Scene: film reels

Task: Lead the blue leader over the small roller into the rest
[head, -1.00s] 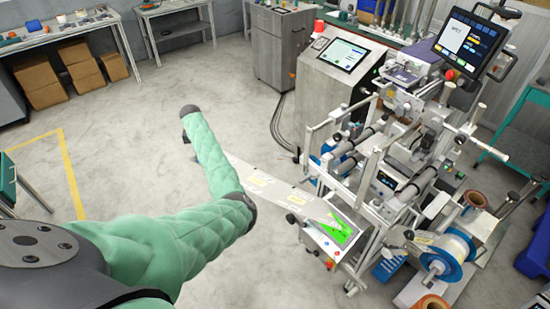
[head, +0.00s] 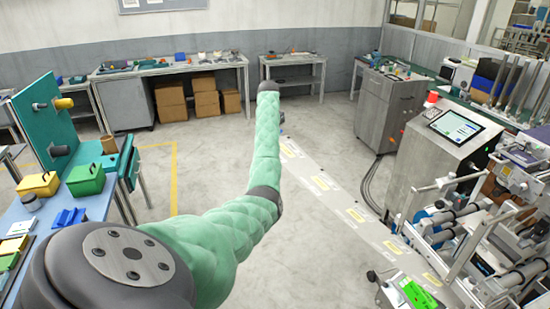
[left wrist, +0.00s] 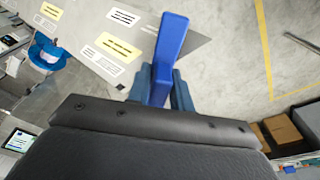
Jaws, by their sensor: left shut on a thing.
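In the left wrist view, my left gripper (left wrist: 162,88) is shut on the blue leader (left wrist: 172,45), a flat blue bar at the end of a grey film strip (left wrist: 145,48) with white and yellow labels. In the head view the film (head: 355,215) runs as a long band from the machine at right to behind my green left arm. The arm hides the leader and nearly all of the gripper there. On the upright green board at left are a small yellow-ended roller (head: 64,103) and a dark one (head: 58,151). I cannot tell which part is the rest. My right gripper is out of view.
A blue table (head: 95,208) with a green box (head: 86,179) and a yellow box (head: 38,185) stands at left. The machine (head: 500,235) fills the right, beside a grey cabinet with a screen (head: 455,125). The floor (head: 225,160) between is open.

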